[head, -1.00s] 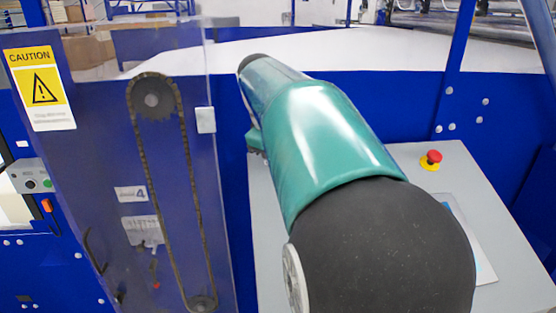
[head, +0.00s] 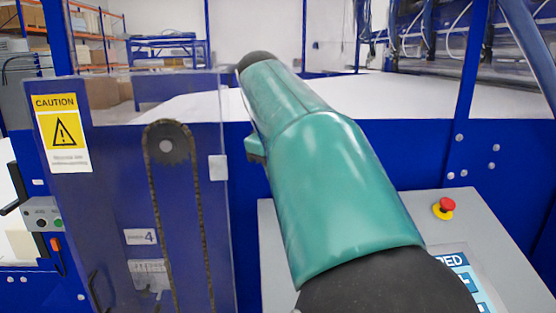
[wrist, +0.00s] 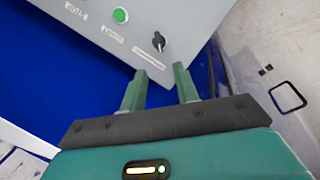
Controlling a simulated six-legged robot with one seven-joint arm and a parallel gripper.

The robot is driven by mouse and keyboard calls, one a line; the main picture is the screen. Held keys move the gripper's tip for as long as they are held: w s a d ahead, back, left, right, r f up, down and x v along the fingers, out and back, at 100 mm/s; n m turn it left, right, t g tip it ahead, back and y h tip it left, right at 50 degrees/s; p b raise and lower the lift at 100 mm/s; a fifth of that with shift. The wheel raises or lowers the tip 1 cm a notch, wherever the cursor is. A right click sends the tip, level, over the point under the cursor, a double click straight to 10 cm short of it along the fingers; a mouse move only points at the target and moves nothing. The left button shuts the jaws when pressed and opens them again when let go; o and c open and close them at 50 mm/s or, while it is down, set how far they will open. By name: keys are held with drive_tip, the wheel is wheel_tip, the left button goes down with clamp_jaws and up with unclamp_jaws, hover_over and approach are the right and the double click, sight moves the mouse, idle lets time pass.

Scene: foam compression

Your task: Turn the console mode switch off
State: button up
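In the wrist view, a grey console panel (wrist: 185,15) carries a black rotary switch (wrist: 158,41) with a small label beside it. This looks like the mode switch; its label is too blurred to read. My gripper (wrist: 160,69) is open, with its two green fingers apart and nothing between them. The fingertips point toward the switch, and a gap shows between them and it. In the head view my arm stretches forward and hides my gripper, and the switch cannot be made out there.
A green button (wrist: 120,15) sits left of the switch. In the head view, a grey console top (head: 275,240) bears a red emergency button (head: 444,207) and a screen (head: 465,275). A clear guard (head: 100,210) with a chain (head: 152,220) stands left of my arm.

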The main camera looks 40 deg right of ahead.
drive_tip(key=shift+v, duration=1.8)
drive_tip(key=shift+s, duration=0.1)
